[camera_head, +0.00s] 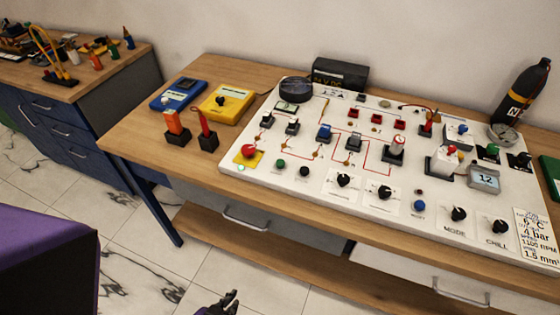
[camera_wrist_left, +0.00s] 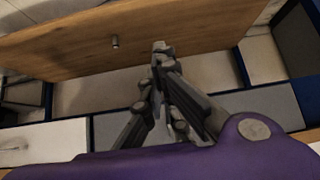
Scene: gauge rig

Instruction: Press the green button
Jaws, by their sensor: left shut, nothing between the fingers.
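The green button (camera_head: 280,163) is a small round knob on the front left part of the white panel (camera_head: 225,172). It sits between a red mushroom button (camera_head: 249,150) on a yellow plate and a small black button (camera_head: 304,172). My left gripper (camera_head: 232,295) shows at the bottom edge of the head view, in front of the bench and well apart from the button. In the left wrist view its fingers (camera_wrist_left: 160,48) are together and empty. The button does not show in the left wrist view. My right gripper is not in view.
The panel lies on a wooden workbench (camera_head: 134,140) with drawers below. Black knobs (camera_head: 344,180) and a blue button (camera_head: 419,205) line the panel's front. Blue (camera_head: 178,94) and yellow (camera_head: 226,102) meters lie left of it. The bench's front edge lies between my left gripper and the panel.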

